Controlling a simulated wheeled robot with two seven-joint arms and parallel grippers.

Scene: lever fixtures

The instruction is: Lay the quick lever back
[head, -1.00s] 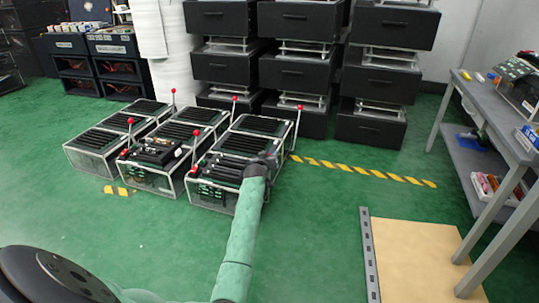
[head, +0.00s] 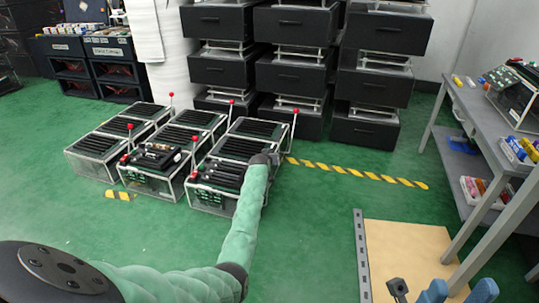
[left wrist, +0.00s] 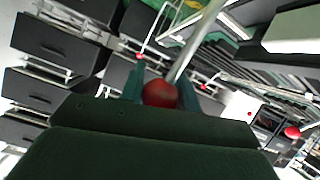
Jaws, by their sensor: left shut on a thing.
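Several clear boxes with black slatted tops and red-knobbed levers stand on the floor in the head view. In the left wrist view, my left gripper (left wrist: 161,92) is shut on a red lever knob (left wrist: 160,94), with a finger on each side and the pale rod (left wrist: 193,48) running up and right. I cannot read which lever is the quick one. My right gripper (head: 459,292) shows at the bottom edge, its blue fingers apart and empty, partly cut off.
Other levers stand close by, with red knobs at the back right (head: 295,111) and middle (head: 194,138). Black drawer stacks (head: 295,72) stand behind. A grey workbench (head: 480,112) is at the right, near a tan panel (head: 405,245). Green floor between is clear.

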